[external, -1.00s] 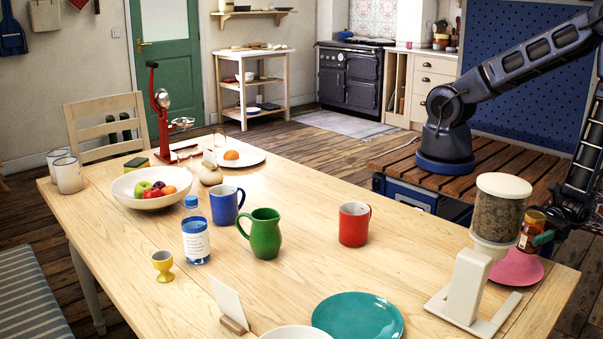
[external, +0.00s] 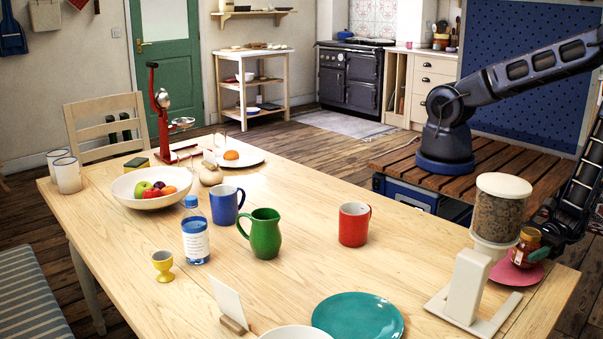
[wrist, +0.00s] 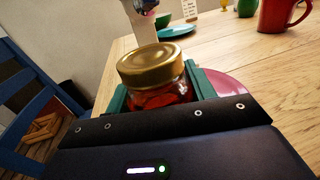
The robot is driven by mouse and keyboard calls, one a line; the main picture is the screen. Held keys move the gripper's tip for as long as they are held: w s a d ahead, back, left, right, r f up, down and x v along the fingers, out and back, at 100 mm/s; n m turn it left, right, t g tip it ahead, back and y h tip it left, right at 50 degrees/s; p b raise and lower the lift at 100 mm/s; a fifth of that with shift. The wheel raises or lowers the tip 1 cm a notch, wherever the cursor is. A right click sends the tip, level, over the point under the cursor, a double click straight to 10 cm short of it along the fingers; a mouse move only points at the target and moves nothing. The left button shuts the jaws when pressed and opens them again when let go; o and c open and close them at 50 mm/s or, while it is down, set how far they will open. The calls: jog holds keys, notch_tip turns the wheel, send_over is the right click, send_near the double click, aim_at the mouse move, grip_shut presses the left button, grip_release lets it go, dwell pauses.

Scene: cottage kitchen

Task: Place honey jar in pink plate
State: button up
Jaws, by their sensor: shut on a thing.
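The honey jar (external: 525,246) is a small amber jar with a gold lid. It also shows in the wrist view (wrist: 152,66), upright between green fingers. My gripper (external: 537,254) is shut on the jar, at the right end of the table. The pink plate (external: 516,273) lies on the table under and around the jar in the external view; in the wrist view its rim (wrist: 226,86) shows to the right of the jar. The jar is over or on the plate; I cannot tell whether its base touches, as the gripper hides it.
A cereal dispenser (external: 497,213) on a white stand is close to the left of the plate. A teal plate (external: 358,318), a red mug (external: 354,224) and a green jug (external: 265,233) stand farther left. The table between mug and dispenser is clear.

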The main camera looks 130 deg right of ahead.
jog(key=shift+f, duration=0.35)
jog(key=o, duration=1.3)
jog(key=shift+c, duration=0.2)
jog(key=shift+r, duration=0.15)
jog(key=shift+r, duration=0.25)
jog(key=v, duration=1.2)
jog(key=shift+w+r, duration=0.1)
jog(key=shift+r, duration=0.05)
